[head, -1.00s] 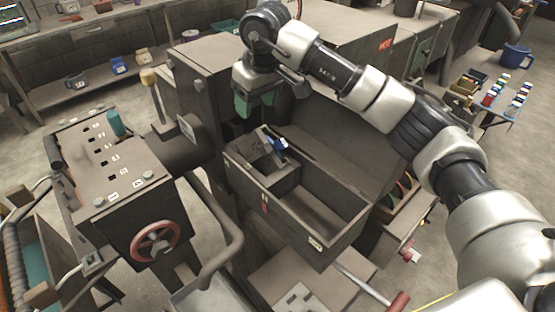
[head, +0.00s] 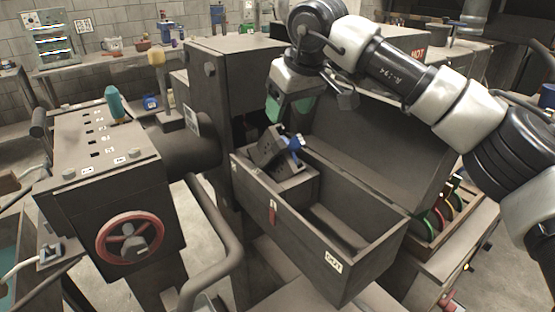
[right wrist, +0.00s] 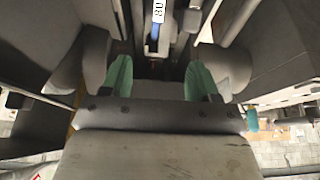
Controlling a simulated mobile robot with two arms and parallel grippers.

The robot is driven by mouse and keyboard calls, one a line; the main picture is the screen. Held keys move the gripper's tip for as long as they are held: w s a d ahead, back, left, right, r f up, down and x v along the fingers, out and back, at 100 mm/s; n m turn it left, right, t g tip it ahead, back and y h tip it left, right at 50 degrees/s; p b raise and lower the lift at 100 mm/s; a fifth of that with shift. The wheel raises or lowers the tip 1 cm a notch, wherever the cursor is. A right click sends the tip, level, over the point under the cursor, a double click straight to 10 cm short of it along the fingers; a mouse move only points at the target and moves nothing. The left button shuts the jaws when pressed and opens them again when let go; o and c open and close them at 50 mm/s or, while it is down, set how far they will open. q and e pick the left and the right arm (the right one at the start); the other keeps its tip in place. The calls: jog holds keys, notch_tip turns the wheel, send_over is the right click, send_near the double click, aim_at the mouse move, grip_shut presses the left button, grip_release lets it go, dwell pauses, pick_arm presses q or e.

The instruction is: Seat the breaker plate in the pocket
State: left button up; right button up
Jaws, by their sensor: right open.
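My right gripper (head: 287,108), with green finger pads, hangs open at the mouth of a dark machine housing. It is above a dark block (head: 270,148) with a blue part (head: 294,143), on the left end of an open box (head: 340,268). In the right wrist view the green fingers (right wrist: 158,80) are apart with nothing visibly held between them. I cannot pick out the breaker plate or its pocket for certain. Discs with coloured rims (head: 431,226) stand in a rack at the right. My left gripper is not in view.
A machine (head: 95,165) with a red handwheel (head: 130,238) stands at the left. A bent pipe (head: 212,262) runs between it and the box. A raised sloping panel (head: 375,155) is behind the box. The box's right compartment looks empty.

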aim_at(278, 133)
jog(key=shift+x, duration=0.85)
jog(key=x, duration=0.2)
jog(key=p+x, duration=0.1)
jog(key=x, duration=0.1)
jog(key=shift+w+a, duration=0.2)
jog(key=shift+w, duration=0.15)
jog(key=shift+w+f, duration=0.15)
jog(key=shift+f, duration=0.15)
jog(key=shift+c, duration=0.9)
grip_shut()
jog(key=shift+r, duration=0.15)
